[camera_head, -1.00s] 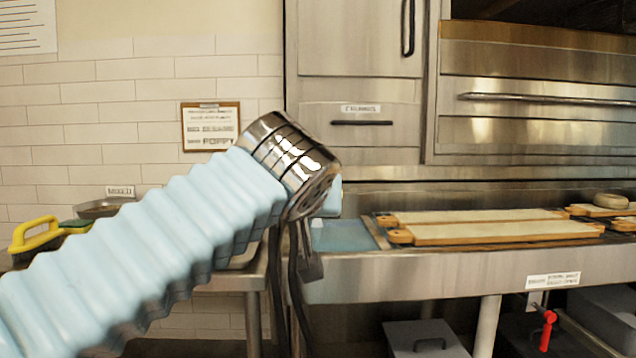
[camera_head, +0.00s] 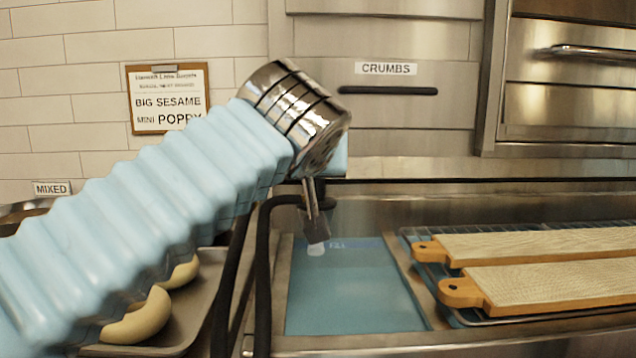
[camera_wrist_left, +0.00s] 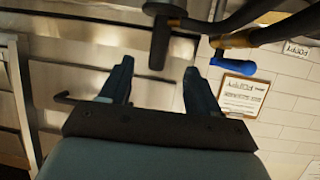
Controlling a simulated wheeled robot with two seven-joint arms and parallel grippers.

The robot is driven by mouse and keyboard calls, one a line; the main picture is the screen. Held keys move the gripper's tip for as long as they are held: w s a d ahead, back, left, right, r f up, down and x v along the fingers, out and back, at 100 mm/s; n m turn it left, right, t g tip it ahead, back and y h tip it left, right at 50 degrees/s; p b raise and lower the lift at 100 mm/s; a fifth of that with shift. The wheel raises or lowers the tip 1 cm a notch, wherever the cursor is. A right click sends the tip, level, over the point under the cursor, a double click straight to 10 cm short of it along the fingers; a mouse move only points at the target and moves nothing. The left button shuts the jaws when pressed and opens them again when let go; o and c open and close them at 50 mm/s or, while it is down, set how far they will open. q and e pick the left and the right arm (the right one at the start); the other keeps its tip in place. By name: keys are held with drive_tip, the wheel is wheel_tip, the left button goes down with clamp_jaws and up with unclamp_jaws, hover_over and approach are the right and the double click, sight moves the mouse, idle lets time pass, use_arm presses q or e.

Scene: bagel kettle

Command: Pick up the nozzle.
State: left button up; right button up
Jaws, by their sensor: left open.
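The nozzle, a dark cylinder (camera_wrist_left: 160,42), shows at the top of the left wrist view, joined to a dark pipe. In the head view a dark grey nozzle-like part (camera_head: 317,226) hangs at the end of a black hose, just below my left wrist. My left gripper (camera_wrist_left: 157,67) is open. Its two fingers point toward the cylinder, which appears between and beyond their tips; I see no grip on it. My right gripper is in neither view.
A blue handle (camera_wrist_left: 233,65) on a brass fitting sits right of the fingers. Black hoses (camera_head: 263,260) rise beside a blue basin (camera_head: 350,300). Wooden boards (camera_head: 560,286) lie on a rack at right. Bagels (camera_head: 138,318) rest on a tray at left.

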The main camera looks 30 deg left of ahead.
sight(317, 182)
use_arm(q)
drive_tip(key=x, duration=0.8)
drive_tip(key=p+x, duration=0.1)
drive_tip(key=x, duration=0.4)
drive_tip(key=shift+w+a+f, duration=0.1)
drive_tip(key=shift+w+f, duration=0.15)
drive_tip(key=shift+f, duration=0.1)
clamp_jaws()
